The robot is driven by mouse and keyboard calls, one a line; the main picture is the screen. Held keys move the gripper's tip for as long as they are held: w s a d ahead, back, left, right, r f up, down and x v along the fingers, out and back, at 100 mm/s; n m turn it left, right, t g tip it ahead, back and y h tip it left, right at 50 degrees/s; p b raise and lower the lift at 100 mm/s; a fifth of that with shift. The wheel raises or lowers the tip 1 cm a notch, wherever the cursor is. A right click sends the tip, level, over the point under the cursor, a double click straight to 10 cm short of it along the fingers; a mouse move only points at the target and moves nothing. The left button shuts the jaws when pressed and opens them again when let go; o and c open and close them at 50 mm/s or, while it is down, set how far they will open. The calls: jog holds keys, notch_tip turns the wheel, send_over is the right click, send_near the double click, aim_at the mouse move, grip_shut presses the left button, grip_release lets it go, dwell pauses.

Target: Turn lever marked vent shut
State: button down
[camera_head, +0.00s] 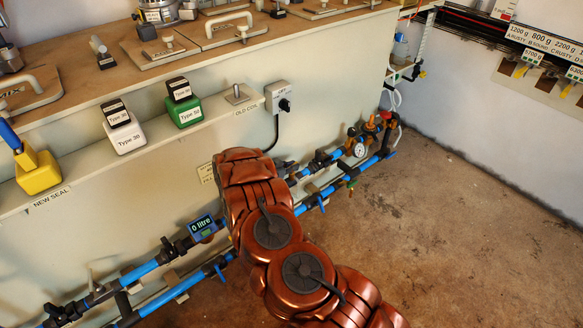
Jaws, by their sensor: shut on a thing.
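My copper-coloured arm reaches in from the bottom right to the blue pipes, and its end hides my gripper. No lever with a readable vent mark shows. A small pale label (206,172) on the bench front is partly covered by my arm, and its text is too small to read. The blue pipework (180,288) runs low along the bench front, with a blue lever (221,269) just left of my arm. A black valve (175,248) sits on the upper pipe, beside a meter reading 0 litre (203,228). The pipe stretch behind my arm is hidden.
A shelf (75,172) above the pipes holds a yellow block (39,172), a white Type 30 block (124,134) and a green Type 50 block (188,110). A round gauge (359,150) and brass fittings stand right of my arm. The brown floor (460,230) at right is clear.

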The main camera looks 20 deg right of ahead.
jog(key=c, duration=1.2)
grip_release()
jog(key=shift+r, duration=0.2)
jog(key=shift+r, duration=4.8)
jog(key=shift+c, duration=0.3)
